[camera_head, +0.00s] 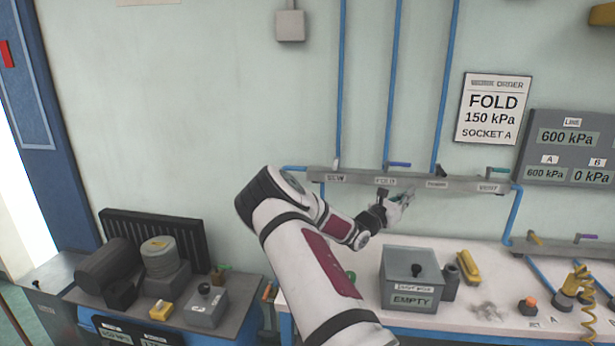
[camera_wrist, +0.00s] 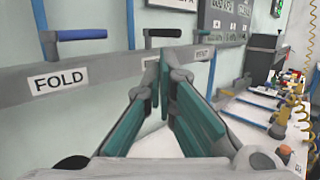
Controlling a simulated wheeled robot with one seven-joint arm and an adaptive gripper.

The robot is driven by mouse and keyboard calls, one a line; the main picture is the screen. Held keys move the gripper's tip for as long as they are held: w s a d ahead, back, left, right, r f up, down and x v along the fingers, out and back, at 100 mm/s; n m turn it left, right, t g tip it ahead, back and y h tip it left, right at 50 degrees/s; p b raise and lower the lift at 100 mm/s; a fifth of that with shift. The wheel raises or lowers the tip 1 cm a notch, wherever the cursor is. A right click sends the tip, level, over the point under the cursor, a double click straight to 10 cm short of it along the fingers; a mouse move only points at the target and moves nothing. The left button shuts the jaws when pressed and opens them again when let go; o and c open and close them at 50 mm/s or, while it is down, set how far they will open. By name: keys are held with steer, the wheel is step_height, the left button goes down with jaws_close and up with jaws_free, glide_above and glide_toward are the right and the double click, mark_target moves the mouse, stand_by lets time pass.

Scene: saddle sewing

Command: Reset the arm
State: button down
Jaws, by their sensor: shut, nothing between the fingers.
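My arm (camera_head: 302,250) is stretched out over the workbench toward the wall. My gripper (camera_head: 402,198) is in front of the grey valve rail (camera_head: 330,177), near the FOLD label (camera_head: 385,181). In the wrist view my gripper (camera_wrist: 163,72) has its teal-padded fingers converging at the tips, shut and empty. The FOLD label (camera_wrist: 58,80) is to the left of the fingers there. A blue valve handle (camera_wrist: 80,34) stands above that label, and a dark handle (camera_wrist: 162,32) is above the fingertips. The fingers partly hide the rail; I cannot tell whether they touch it.
Below my gripper, a grey box (camera_head: 411,268) marked EMPTY, a dark cylinder (camera_head: 451,282) and a yellow tool (camera_head: 468,267) are on the white bench (camera_head: 535,268). Blue pipes (camera_head: 393,80) run up the wall. A yellow coiled hose (camera_head: 581,280) is at right.

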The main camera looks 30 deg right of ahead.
steer(key=s+a+r+m+g+y, duration=0.45)
steer(key=s+a+m+y, duration=0.25)
steer(key=s+a+m, duration=0.4)
steer(key=s+a+r+m+t+y, duration=0.2)
steer(key=s+a+t+y, duration=0.1)
steer(key=a, duration=1.1)
steer(key=s+a+r+m+t+y, duration=0.3)
steer(key=s+a+y, duration=0.2)
steer(key=a, duration=0.9)
steer(key=s+a+r+m+t+y+b, duration=0.1)
steer(key=s+a+r+m+t+y, duration=0.1)
steer(key=a, duration=1.3)
steer(key=shift+s+r+m+t+y, duration=0.3)
steer(key=shift+s+r+t+y, duration=0.2)
steer(key=shift+s+y, duration=0.85)
steer(key=shift+w+a+y, duration=0.1)
steer(key=shift+w+y, duration=0.15)
